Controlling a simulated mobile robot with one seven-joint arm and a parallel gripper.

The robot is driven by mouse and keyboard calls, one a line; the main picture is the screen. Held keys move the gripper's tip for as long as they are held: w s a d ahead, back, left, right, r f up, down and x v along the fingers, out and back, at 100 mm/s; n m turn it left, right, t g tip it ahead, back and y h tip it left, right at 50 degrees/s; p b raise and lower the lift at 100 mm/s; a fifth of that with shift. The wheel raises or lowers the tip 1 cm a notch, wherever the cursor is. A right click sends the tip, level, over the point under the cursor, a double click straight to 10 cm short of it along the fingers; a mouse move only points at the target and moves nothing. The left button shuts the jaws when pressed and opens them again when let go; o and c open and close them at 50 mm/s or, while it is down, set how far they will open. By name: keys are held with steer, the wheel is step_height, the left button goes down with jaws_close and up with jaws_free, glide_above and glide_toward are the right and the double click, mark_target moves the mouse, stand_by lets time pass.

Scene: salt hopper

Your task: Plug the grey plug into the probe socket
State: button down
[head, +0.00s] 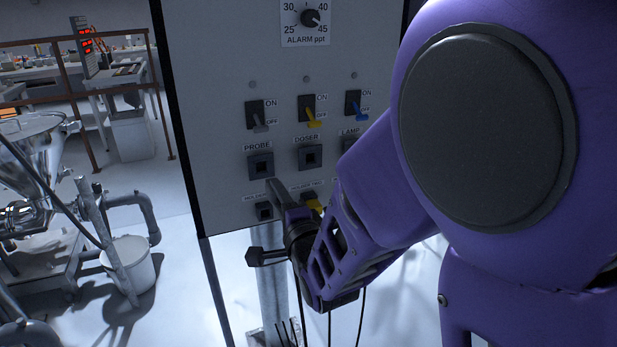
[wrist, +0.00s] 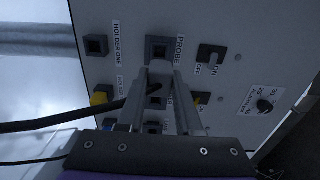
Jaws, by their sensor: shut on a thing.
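The probe socket (head: 260,166) is a dark square socket under the PROBE label on the grey panel, and it looks empty. It also shows in the wrist view (wrist: 158,48), just beyond my fingertips. My gripper (head: 277,188) is just below the probe socket, at the lower part of the panel. In the wrist view my gripper (wrist: 162,75) is shut on the grey plug, which is mostly hidden between the fingers. Its black cable (wrist: 60,122) runs off to the left. A gap between plug and socket cannot be judged exactly.
The holder one socket (wrist: 96,45) is empty. A yellow plug (wrist: 102,98) sits in the holder beside it, close to my fingers. The doser socket (head: 311,156) is right of the probe socket. Switches with grey, yellow and blue levers (head: 353,104) are above. Cables hang below the panel.

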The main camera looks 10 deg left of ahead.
steer(key=shift+f+b, duration=0.1)
steer(key=shift+b, duration=0.3)
steer(key=shift+b+x, duration=0.3)
steer(key=shift+x, duration=2.5)
steer(key=shift+x, duration=1.7)
jaws_free()
steer(key=shift+d, duration=0.1)
stand_by(0.3)
steer(key=shift+v, duration=2.95)
